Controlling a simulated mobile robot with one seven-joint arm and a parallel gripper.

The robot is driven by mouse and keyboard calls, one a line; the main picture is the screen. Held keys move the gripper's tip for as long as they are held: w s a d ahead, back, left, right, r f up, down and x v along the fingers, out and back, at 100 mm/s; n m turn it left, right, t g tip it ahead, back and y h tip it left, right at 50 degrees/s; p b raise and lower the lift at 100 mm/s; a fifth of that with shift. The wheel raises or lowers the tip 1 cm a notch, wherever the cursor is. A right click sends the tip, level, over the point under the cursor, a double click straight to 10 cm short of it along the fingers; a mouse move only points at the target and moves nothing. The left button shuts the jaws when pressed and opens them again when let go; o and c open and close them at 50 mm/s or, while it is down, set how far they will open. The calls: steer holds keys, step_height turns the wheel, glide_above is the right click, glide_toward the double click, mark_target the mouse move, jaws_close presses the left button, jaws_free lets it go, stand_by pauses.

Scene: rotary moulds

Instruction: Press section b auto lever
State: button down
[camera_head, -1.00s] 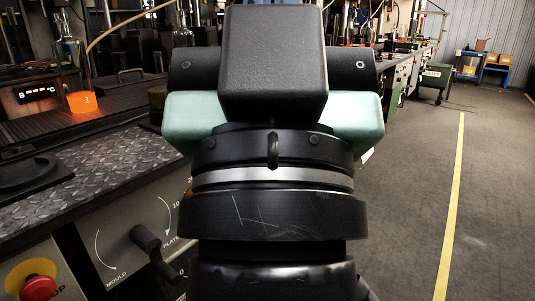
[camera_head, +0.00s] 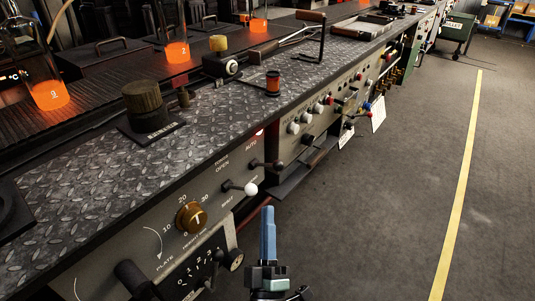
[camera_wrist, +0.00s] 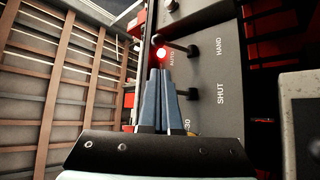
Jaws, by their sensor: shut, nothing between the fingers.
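The section's grey control panel (camera_head: 215,195) shows on the front of the bench in the head view. A black-knobbed lever (camera_head: 268,164) sticks out below the AUTO mark. A white-knobbed lever (camera_head: 240,187) sits lower left of it. My gripper (camera_head: 267,210) is shut and empty, its blue fingers upright in front of the panel, below both levers in the picture. In the wrist view, the closed fingertips (camera_wrist: 159,72) appear just below a lit red lamp (camera_wrist: 161,52) beside AUTO. A dark lever (camera_wrist: 180,47) lies between AUTO and HAND, apart from the fingertips in the picture.
A brass dial (camera_head: 190,217) and a black handle (camera_head: 135,278) stick out of the panel at lower left. A neighbouring panel (camera_head: 310,130) bears several knobs. The floor (camera_head: 385,200) at right is clear.

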mark_target(268, 166)
steer(key=b+x, duration=0.1)
steer(key=x, duration=0.8)
steer(key=shift+w+r, duration=0.15)
steer(key=shift+r, duration=0.35)
steer(key=shift+f+b, duration=0.15)
steer(key=shift+b, duration=0.3)
steer(key=shift+d+f+m+t+h+b, duration=0.15)
steer(key=shift+m+t+h+b, duration=0.2)
steer(key=shift+m+b, duration=0.2)
